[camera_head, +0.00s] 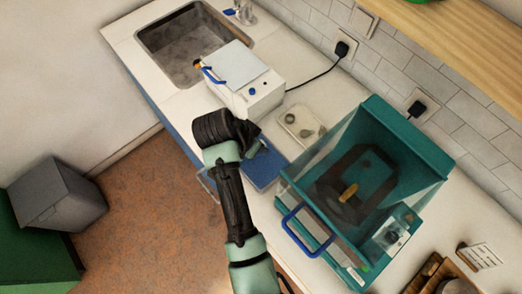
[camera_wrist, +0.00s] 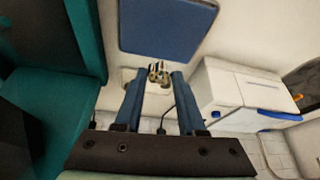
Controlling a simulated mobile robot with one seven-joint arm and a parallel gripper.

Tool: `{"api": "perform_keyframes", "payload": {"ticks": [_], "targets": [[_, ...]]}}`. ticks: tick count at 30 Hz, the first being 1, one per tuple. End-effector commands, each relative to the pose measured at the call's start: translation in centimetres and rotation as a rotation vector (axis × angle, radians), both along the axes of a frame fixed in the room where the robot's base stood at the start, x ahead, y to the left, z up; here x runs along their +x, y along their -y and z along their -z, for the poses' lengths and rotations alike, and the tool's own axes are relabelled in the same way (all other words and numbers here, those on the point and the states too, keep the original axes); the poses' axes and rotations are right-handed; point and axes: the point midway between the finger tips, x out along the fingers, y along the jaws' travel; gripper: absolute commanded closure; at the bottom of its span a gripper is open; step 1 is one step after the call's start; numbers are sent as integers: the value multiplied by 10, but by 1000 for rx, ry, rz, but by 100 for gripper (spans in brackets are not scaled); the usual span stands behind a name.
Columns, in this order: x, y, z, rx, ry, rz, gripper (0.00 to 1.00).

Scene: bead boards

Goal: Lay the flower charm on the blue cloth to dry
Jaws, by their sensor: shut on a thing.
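My gripper (camera_wrist: 158,75) shows in the wrist view with its two blue fingers on either side of a small flower charm (camera_wrist: 158,72). The charm looks metallic with light and dark patches, and its fine shape is too small to make out. It sits between the fingertips. The blue cloth (camera_wrist: 167,28) lies flat on the white counter, just beyond the fingertips in the wrist view. In the head view the cloth (camera_head: 262,172) is partly covered by my arm, and the fingertips and charm cannot be made out there.
A teal cabinet with a clear front (camera_head: 420,150) stands right of the cloth. A white machine with a blue handle (camera_head: 262,98) stands beyond it, near the sink (camera_head: 165,42). A pale tray with small items (camera_head: 291,119) lies behind the cloth by the wall.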

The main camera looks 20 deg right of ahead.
Motion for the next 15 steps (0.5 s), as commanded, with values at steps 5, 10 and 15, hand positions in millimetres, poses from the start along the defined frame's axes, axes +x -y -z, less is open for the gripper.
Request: {"api": "perform_keyframes", "payload": {"ticks": [5,10,15], "targets": [[0,0,28,0,-2,-3,100],[-1,0,44,0,-3,-3,100],[0,0,67,0,-2,-4,100]]}}
